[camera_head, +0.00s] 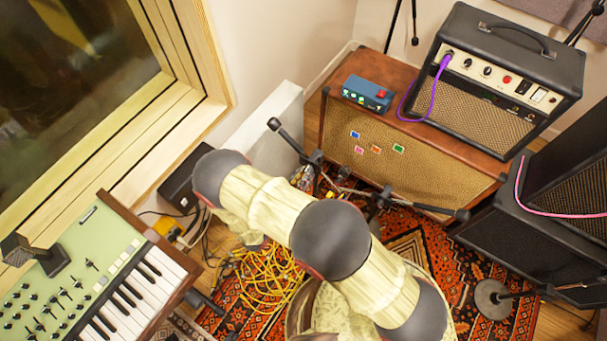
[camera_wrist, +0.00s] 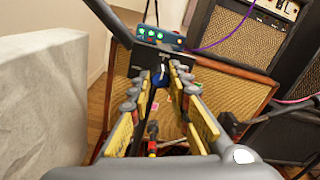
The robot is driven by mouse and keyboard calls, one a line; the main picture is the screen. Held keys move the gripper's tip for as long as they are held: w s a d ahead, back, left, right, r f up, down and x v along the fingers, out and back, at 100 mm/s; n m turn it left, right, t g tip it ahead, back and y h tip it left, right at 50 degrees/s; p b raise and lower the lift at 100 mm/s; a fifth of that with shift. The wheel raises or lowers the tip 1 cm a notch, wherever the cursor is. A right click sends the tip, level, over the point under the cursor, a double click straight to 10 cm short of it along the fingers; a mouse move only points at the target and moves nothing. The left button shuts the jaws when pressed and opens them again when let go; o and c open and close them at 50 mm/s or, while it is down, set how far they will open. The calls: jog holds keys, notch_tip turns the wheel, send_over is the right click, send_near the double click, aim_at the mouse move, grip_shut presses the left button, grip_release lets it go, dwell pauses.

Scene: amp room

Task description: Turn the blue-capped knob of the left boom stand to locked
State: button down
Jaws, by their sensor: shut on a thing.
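In the wrist view my gripper (camera_wrist: 160,82) reaches forward with its two yellow-padded fingers. A dark block with a pale mark sits just beyond the tips. How far the knob is turned is too small to tell. In the head view a black boom stand (camera_head: 290,141) rises behind my arm, its boom slanting up to the left. My arm hides my gripper and the knob there.
A large speaker cabinet (camera_head: 400,150) stands behind the stand, carrying a blue pedal box (camera_head: 368,93) and an amplifier (camera_head: 508,75). A pale block (camera_wrist: 40,95) is close on the left. Yellow cables (camera_head: 268,282) lie on the rug. A keyboard (camera_head: 125,300) stands at lower left.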

jog(key=shift+m, duration=0.3)
jog(key=shift+a+m+b, duration=0.1)
jog(key=shift+m+b, duration=2.05)
jog(key=shift+m, duration=6.25)
jog(key=shift+r, duration=0.1)
jog(key=shift+y, duration=0.3)
jog(key=c, duration=1.8)
grip_release()
jog(key=shift+o, duration=0.7)
